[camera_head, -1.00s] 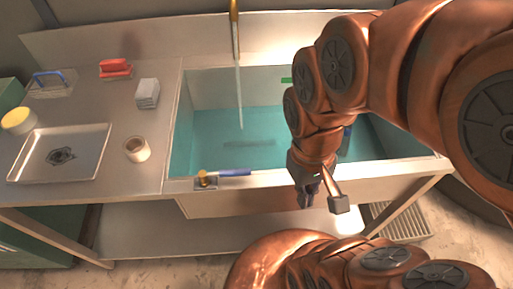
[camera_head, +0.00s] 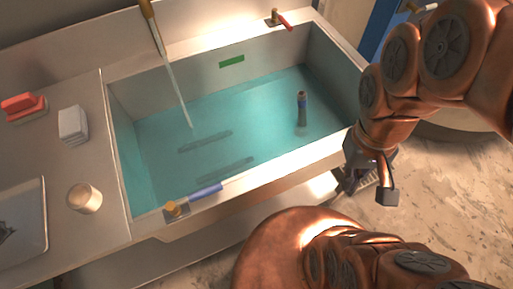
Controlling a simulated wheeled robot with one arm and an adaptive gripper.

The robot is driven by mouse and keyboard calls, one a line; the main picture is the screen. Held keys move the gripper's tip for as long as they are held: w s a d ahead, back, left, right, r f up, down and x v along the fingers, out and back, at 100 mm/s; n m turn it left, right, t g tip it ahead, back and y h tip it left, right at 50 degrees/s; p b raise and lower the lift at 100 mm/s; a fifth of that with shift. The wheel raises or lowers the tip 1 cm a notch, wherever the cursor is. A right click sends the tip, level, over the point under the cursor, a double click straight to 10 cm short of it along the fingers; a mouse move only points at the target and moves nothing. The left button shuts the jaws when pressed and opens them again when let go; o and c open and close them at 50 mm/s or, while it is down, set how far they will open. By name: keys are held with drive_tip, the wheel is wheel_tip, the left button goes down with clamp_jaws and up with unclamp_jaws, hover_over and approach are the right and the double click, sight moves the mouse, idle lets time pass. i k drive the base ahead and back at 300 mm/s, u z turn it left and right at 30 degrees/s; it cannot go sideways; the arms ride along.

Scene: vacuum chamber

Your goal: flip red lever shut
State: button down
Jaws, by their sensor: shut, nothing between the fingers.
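The red lever (camera_head: 285,21) sits on a small brass valve at the back right corner of the sink rim. It points to the right and toward the front of the sink. My gripper (camera_head: 352,186) is shut and empty. It hangs outside the sink's front right corner, well apart from the red lever. My arm comes in from the right and does not cover the lever. The finger tips are small and dark in this view.
The sink (camera_head: 147,212) holds water, with a bottle-like object (camera_head: 302,108) standing in it. A blue lever (camera_head: 205,190) is on the front rim. A running tap (camera_head: 153,25) is at the back. A cup (camera_head: 84,198), white blocks (camera_head: 73,124) and a red-topped item (camera_head: 22,106) stand left.

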sight(276, 16)
drive_tip(key=z, duration=1.15)
drive_tip(key=k, duration=1.05)
drive_tip(key=u, duration=1.4)
drive_tip(key=i, duration=0.5)
drive_tip(key=u, duration=0.05)
